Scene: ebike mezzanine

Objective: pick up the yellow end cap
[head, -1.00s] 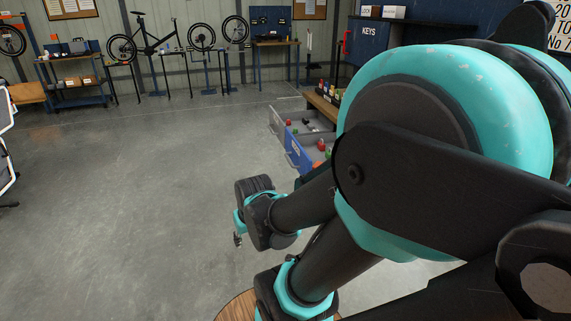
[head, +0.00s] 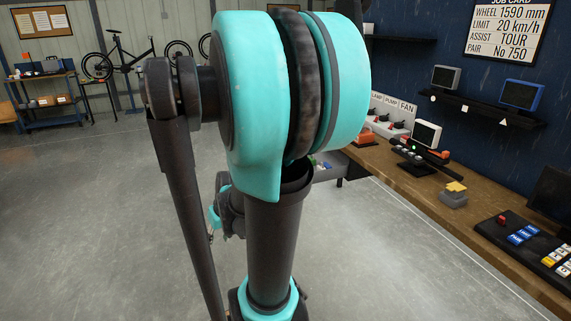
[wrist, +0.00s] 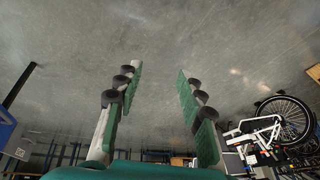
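A small yellow piece (head: 456,187), which looks like the yellow end cap, sits on top of a grey block (head: 453,200) on the wooden workbench at the right of the head view. My gripper (wrist: 158,70) is open and empty in the wrist view, its two fingers spread apart over bare floor. In the head view my arm hides most of the gripper. The gripper is well away from the bench, and the yellow piece does not show in the wrist view.
The wooden bench (head: 400,188) runs along the right wall. A shelf (head: 485,108) hangs above. The concrete floor (head: 100,220) at left is clear. A white bike (wrist: 270,125) shows in the wrist view.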

